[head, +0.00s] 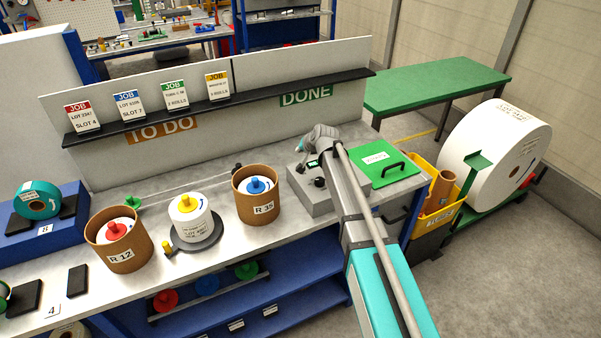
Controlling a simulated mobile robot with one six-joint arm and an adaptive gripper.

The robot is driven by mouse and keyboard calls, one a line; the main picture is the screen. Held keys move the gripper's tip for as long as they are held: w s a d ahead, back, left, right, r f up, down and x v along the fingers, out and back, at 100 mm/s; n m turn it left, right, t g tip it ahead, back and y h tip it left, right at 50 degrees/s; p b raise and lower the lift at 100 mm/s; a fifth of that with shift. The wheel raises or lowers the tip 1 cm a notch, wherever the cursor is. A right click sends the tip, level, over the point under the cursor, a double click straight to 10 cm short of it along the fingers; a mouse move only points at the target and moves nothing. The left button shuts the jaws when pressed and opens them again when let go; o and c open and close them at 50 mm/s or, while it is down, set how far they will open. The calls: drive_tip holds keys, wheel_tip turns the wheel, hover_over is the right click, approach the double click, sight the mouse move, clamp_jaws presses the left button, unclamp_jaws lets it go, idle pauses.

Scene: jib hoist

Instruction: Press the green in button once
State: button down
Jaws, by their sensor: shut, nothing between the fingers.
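I cannot make out a green button marked in. A grey control box (308,203) stands on the bench's right part, with black knobs and a small green-lit display (313,163) on it. My gripper (301,146) is shut and empty, above the far side of this box. My arm comes in from the lower right and covers the box's right side. The gap between fingertips and box is too small to judge.
A green panel (379,172) with a black handle lies right of the box. Left of the box stand brown tub R 35 (258,208), a white roll with a yellow knob (193,226) and tub R 12 (124,256). A shelf with job cards (222,104) runs behind.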

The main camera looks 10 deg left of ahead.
drive_tip(key=shift+f+b, duration=2.2)
drive_tip(key=shift+f, duration=0.35)
drive_tip(key=shift+f+b, duration=0.85)
idle(0.7)
drive_tip(key=shift+r, duration=0.1)
drive_tip(key=shift+r+p, duration=0.8)
drive_tip(key=shift+p, duration=0.1)
idle(0.3)
wheel_tip(320, 180, up, 5)
drive_tip(key=p, duration=0.5)
idle(0.9)
